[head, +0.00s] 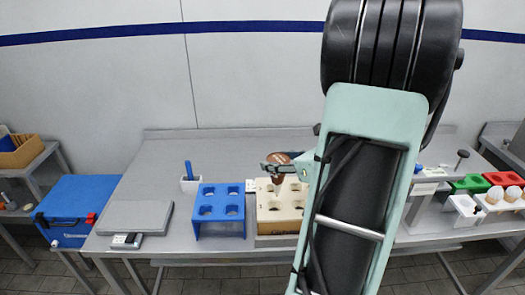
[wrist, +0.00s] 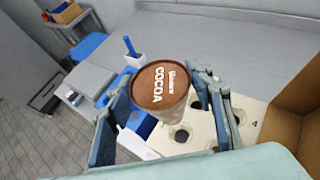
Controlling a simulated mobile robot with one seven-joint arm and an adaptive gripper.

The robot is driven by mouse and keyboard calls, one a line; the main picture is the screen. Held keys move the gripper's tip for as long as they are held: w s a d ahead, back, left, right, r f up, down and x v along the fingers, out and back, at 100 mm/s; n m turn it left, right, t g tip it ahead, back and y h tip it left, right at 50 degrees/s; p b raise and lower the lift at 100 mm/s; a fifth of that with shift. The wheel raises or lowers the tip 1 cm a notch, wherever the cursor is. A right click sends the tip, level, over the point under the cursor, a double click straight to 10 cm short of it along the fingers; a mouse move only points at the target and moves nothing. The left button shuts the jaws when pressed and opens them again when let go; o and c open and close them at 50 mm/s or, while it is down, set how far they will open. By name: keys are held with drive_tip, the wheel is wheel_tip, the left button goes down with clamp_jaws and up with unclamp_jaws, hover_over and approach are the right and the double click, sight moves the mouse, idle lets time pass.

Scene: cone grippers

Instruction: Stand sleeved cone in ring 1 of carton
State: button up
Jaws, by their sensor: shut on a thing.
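My gripper (head: 284,166) is shut on the sleeved cone (wrist: 160,94), which has a brown top lettered COCOA. The cone hangs with its pale tip down over the left part of the carton in the head view, apparently upright. In the wrist view my gripper's fingers (wrist: 163,110) stand on both sides of it. The carton (head: 280,228) has a cream top with several round holes; its cream top (wrist: 255,108) and brown cardboard wall show in the wrist view. The cone hides part of the holes, and my arm hides the carton's right side. I cannot tell which hole is ring 1.
A blue rack with holes (head: 220,212) stands just left of the carton. A white holder with a blue-handled tool (head: 189,180), a grey scale (head: 135,216) and a blue cooler (head: 75,207) are farther left. Green, red and white tubs (head: 500,180) stand at right.

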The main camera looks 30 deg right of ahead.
sight(276, 187)
drive_tip(key=shift+w, duration=0.5)
drive_tip(key=shift+f, duration=0.1)
wheel_tip(276, 187, down, 9)
drive_tip(key=b, duration=0.7)
drive_tip(key=shift+s+b, duration=0.1)
drive_tip(key=shift+b, duration=0.25)
drive_tip(key=shift+f+b, duration=0.65)
drive_tip(key=shift+b, duration=0.15)
drive_tip(key=o, duration=1.3)
drive_tip(key=shift+c, duration=0.2)
drive_tip(key=shift+s, duration=0.1)
drive_tip(key=v, duration=1.2)
